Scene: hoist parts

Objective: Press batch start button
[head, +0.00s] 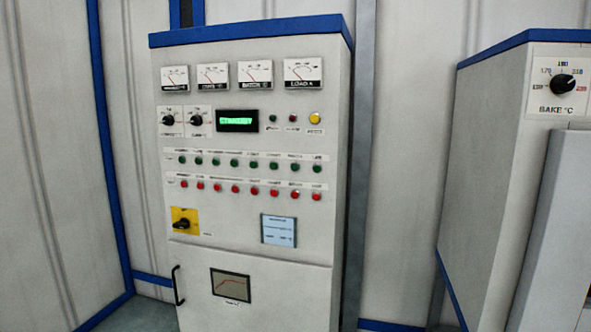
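A tall grey control cabinet (240,234) with a blue top edge stands left of centre in the head view. A row of several green buttons (236,164) runs across its front, above a row of several red buttons (234,189). To the right of the green lit display (237,121) are a small dark green round part (272,118), a small dark red one (293,118) and a larger yellow one (315,118). The labels are too blurred to tell which is the batch start button. My gripper is not in view.
Several dial meters (254,73) line the cabinet's top. A second cabinet (492,170) with a bake knob (564,81) stands at the right. Panelled walls stand behind.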

